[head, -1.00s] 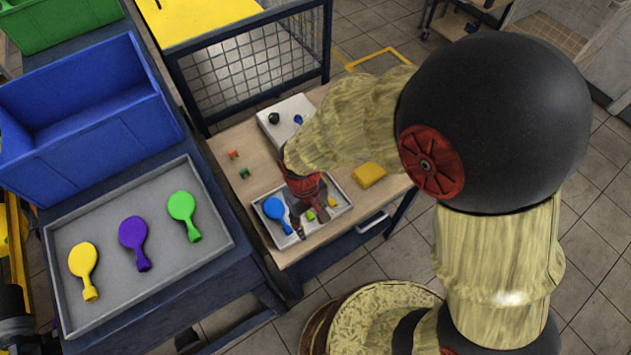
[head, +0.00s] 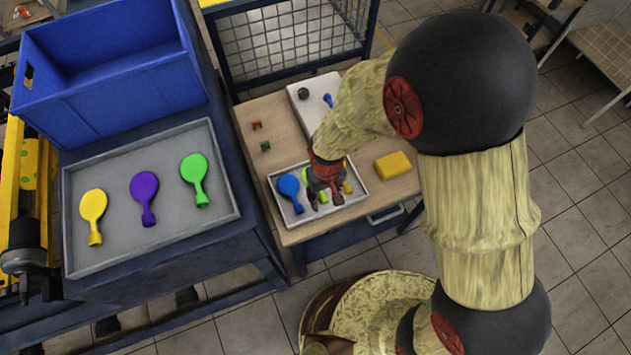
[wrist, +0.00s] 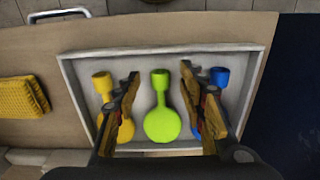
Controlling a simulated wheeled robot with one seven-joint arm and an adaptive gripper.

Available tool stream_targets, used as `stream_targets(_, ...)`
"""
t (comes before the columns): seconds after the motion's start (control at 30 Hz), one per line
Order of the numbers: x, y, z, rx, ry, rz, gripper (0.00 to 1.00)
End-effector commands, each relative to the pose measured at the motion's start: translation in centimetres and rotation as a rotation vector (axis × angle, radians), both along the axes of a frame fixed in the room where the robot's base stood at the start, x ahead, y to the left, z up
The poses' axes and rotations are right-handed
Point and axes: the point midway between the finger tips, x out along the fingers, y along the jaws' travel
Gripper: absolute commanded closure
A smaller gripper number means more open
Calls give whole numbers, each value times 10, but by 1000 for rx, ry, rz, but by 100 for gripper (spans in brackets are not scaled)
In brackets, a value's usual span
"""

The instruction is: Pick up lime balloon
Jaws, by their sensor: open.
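The lime balloon (wrist: 162,122) lies flat in the grey tray (wrist: 160,53) on the wooden table, between a yellow balloon (wrist: 103,84) and a blue balloon (wrist: 220,77). My gripper (wrist: 162,82) is open above the tray, with one finger on each side of the lime balloon; the fingers partly cover the yellow and blue balloons. In the head view my gripper (head: 325,195) hides most of the lime balloon, and the blue balloon (head: 289,186) shows at its left. I cannot tell the height left between fingers and tray.
A yellow sponge-like block (head: 393,166) lies right of the tray. A white board (head: 312,108) with small items lies behind it. A second tray (head: 120,247) at left holds yellow, purple and green balloons below a blue bin (head: 110,85).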

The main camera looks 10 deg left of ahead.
Motion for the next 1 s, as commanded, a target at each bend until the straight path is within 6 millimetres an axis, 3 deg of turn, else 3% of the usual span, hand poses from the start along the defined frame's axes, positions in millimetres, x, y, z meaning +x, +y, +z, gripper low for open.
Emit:
stream_targets(0.3, 1, 0, -6, 1, -2, 0, 59)
stream_targets(0.83, 0, 0, -6, 1, -1, 0, 89)
stream_targets(1.0, 0, 0, -6, 1, -1, 0, 90)
